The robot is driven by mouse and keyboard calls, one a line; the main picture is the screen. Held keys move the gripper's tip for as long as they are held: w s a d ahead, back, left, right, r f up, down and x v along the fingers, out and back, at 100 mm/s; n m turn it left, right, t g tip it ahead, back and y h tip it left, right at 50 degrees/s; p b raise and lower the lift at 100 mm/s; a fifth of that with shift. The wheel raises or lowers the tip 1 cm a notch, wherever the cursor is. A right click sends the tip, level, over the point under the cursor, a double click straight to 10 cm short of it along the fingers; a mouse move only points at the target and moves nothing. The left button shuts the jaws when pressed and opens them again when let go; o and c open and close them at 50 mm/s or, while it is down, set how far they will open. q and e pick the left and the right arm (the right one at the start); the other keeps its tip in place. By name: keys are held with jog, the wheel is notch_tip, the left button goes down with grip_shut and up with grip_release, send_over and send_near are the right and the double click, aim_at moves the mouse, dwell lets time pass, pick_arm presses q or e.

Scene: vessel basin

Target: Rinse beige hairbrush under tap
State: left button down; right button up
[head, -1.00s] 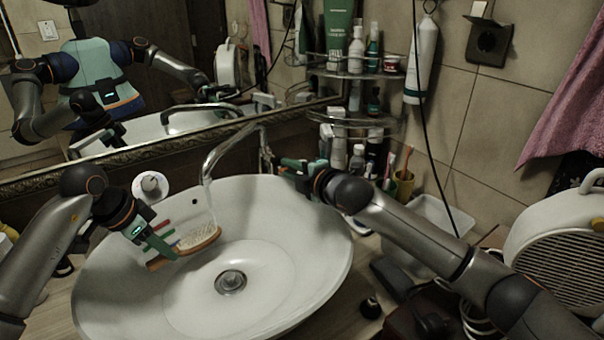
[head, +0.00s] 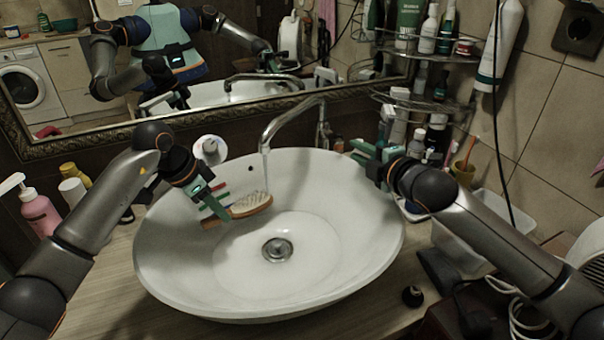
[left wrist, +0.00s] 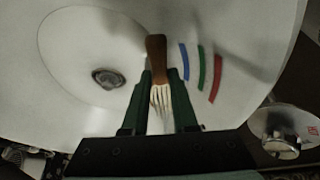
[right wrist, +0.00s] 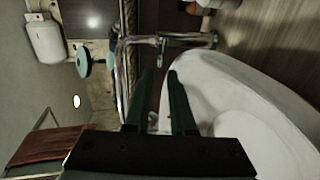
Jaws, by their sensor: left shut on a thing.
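My left gripper (head: 222,212) is shut on the beige hairbrush (head: 254,205) inside the white basin (head: 330,240). The brush has a brown-orange back and pale bristles facing up, tilted near the basin's back-left wall. In the left wrist view the brush (left wrist: 157,58) shows between the fingers (left wrist: 160,105). The metal tap (head: 290,118) arches over the basin, and a thin pale stream falls from its spout onto the bristle end. My right gripper (head: 362,152) is over the basin's right rim, right of the tap's upright. Its fingers are apart and empty in the right wrist view (right wrist: 157,100).
Red, green and blue strips (left wrist: 202,68) show on the basin wall beside the brush. A wire shelf (head: 425,105) with bottles stands behind on the right. A pink soap bottle (head: 40,215) is at left. The mirror (head: 240,50) is behind the tap. The basin's front is clear.

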jog(key=shift+c, duration=0.4)
grip_shut()
notch_tip(320, 180, up, 9)
jog(key=s+m+g+h, duration=0.1)
jog(key=m+g+h, duration=0.1)
jog(key=m, duration=1.7)
send_over(333, 139)
jog(key=s+d, duration=0.2)
notch_tip(333, 139, down, 4)
jog(key=f, duration=0.3)
jog(key=shift+s, duration=0.3)
jog(key=shift+s+f, duration=0.15)
jog(key=shift+f, duration=0.4)
